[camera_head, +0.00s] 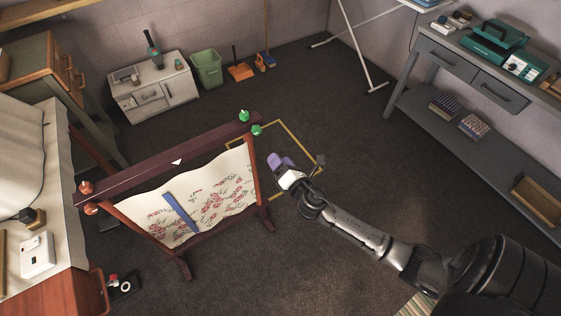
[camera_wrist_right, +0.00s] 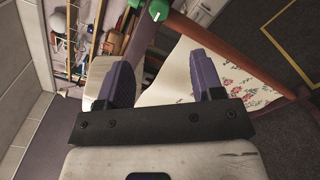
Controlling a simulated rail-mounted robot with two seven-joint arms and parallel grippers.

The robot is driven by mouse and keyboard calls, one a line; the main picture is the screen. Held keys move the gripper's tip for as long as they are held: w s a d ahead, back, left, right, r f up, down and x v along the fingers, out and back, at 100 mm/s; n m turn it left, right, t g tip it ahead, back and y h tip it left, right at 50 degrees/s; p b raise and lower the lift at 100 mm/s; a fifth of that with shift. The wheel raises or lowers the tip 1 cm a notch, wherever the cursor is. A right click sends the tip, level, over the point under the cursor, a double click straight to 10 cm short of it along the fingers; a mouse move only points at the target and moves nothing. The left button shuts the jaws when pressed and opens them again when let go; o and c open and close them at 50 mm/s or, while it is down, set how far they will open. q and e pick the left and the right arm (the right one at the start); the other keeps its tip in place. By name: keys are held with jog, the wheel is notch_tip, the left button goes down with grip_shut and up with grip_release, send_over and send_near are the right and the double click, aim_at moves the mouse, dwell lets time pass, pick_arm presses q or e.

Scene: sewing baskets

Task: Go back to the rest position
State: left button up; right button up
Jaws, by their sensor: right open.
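My right arm reaches in from the lower right in the head view. Its gripper (camera_head: 283,163), with purple fingers, is just right of a dark red wooden frame (camera_head: 170,160) that holds a flowered cloth (camera_head: 225,200). In the right wrist view the two purple fingers of the right gripper (camera_wrist_right: 163,85) stand apart with nothing held between them. A green knob (camera_wrist_right: 157,10) and the flowered cloth show beyond the fingers. My left gripper is in neither view.
A grey workbench (camera_head: 480,70) with a teal case (camera_head: 495,40) stands at the upper right. A white cabinet (camera_head: 155,95) and a green bin (camera_head: 207,68) stand by the back wall. A table (camera_head: 60,200) is at the left. Dark floor between frame and workbench is open.

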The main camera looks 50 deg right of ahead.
dwell(0.4)
jog(key=s+d+f+m+g+h, duration=0.2)
jog(key=d+m+g+h, duration=0.2)
jog(key=m, duration=0.7)
jog(key=s+a+f+m+g+y, duration=0.2)
jog(key=s+a+m+g+y, duration=0.25)
jog(key=s+a, duration=0.65)
jog(key=s+a+f+m+g+y, duration=0.2)
jog(key=s+a+m+g+y, duration=0.35)
jog(key=s, duration=0.85)
notch_tip(320, 180, up, 21)
jog(key=a+h+p, duration=0.1)
jog(key=p, duration=2)
jog(key=shift+s+a, duration=0.3)
